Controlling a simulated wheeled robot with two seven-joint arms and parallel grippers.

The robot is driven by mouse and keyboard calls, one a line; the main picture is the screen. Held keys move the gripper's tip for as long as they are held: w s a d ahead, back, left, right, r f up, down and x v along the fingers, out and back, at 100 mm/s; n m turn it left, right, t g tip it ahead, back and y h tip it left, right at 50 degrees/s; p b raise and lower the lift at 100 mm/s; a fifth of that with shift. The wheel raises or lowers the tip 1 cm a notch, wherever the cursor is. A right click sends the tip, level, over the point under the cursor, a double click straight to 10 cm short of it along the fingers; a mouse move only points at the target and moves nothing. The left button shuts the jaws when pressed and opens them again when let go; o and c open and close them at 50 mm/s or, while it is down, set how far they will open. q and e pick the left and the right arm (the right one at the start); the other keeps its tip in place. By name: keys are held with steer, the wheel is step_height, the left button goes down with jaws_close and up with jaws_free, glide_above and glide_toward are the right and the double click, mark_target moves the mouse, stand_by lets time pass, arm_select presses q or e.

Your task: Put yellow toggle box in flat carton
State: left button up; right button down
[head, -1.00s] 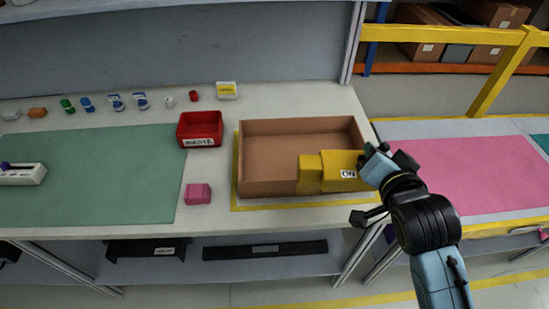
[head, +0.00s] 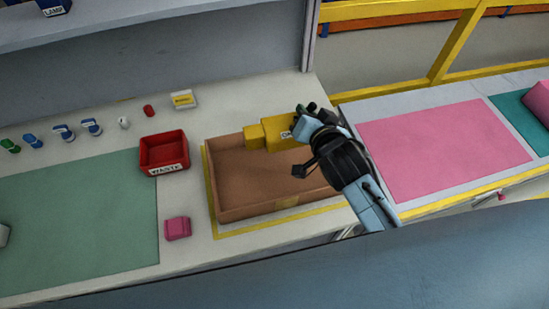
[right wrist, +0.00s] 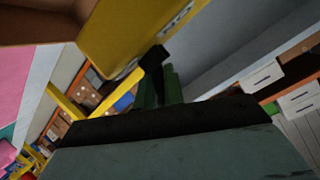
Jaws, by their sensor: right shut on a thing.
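The yellow toggle box (head: 276,133) is in my right gripper (head: 300,124), over the back part of the flat carton. It also shows close up in the right wrist view (right wrist: 125,35). Its label is partly covered by the gripper. The flat carton (head: 265,209) is an open brown box on the table. Its right back part is hidden behind the yellow box and my right arm. I cannot tell whether the yellow box touches the carton. My right gripper is shut on the yellow box.
A red waste bin (head: 164,153) stands left of the carton, and a pink block (head: 177,228) lies left of its front. A yellow-labelled item (head: 183,100) and several small parts lie behind. The green mat (head: 80,225) at left looks mostly clear.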

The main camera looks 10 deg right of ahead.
steer(key=shift+w+a+r+p, duration=0.15)
steer(key=shift+a+r+p, duration=0.2)
steer(key=shift+p, duration=0.2)
steer(key=shift+w+a+f+y+p, duration=0.1)
steer(key=shift+a+f+y+p, duration=0.1)
steer(key=shift+y+p, duration=0.15)
steer(key=shift+a+f, duration=0.1)
steer(key=shift+f, duration=0.05)
steer(key=shift+n, duration=0.3)
step_height(320, 180, down, 6)
steer(key=shift+a+r, duration=0.1)
steer(key=shift+r, duration=0.05)
arm_select(q)
steer(key=shift+w+r+b, duration=0.2)
steer(key=shift+r+b, duration=0.15)
steer(key=shift+r, duration=0.15)
steer(key=shift+w+r+b, duration=0.15)
steer(key=shift+r+b, duration=0.15)
steer(key=shift+r, duration=0.15)
arm_select(e)
steer(key=shift+f, duration=2.25)
arm_select(q)
steer(key=shift+f, duration=0.1)
arm_select(e)
steer(key=shift+f, duration=0.1)
